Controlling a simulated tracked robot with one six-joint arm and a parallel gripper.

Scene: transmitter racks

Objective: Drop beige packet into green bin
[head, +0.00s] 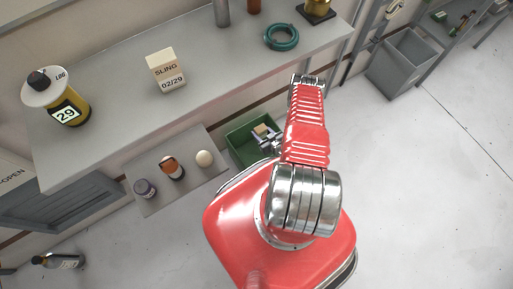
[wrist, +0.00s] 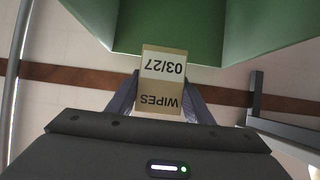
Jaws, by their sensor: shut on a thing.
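The packet also shows small in the head view (head: 261,130), at the mouth of the green bin. My arm hides the bin's right part.
A lower shelf (head: 190,190) left of the bin holds a purple-labelled jar (head: 145,188), an amber bottle (head: 172,169) and a pale ball (head: 204,158). The grey bench (head: 120,90) runs behind. A grey bin (head: 403,63) stands back right. The right floor is clear.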

